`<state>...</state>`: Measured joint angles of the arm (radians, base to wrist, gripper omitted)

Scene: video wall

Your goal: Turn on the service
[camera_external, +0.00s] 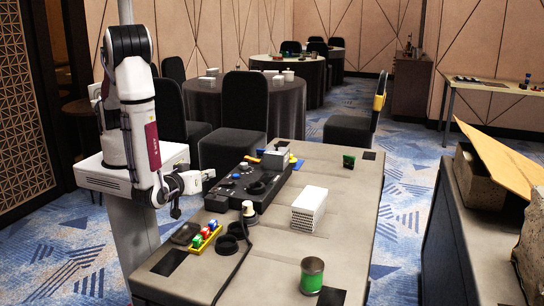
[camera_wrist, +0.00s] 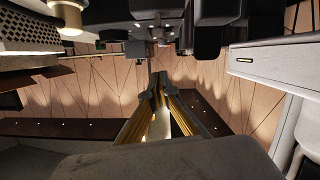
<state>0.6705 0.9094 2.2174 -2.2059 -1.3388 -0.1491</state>
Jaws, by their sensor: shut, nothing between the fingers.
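A long black device (camera_external: 236,196) with round dark knobs and small controls on top lies along the left side of the grey table. No control marked as the service is readable, and its on or off state cannot be told. In the wrist view, the closed gripper (camera_wrist: 158,82) shows in the middle, and the black device cannot be made out.
A dark cable (camera_external: 236,268) runs near the front. The table's middle is partly clear.

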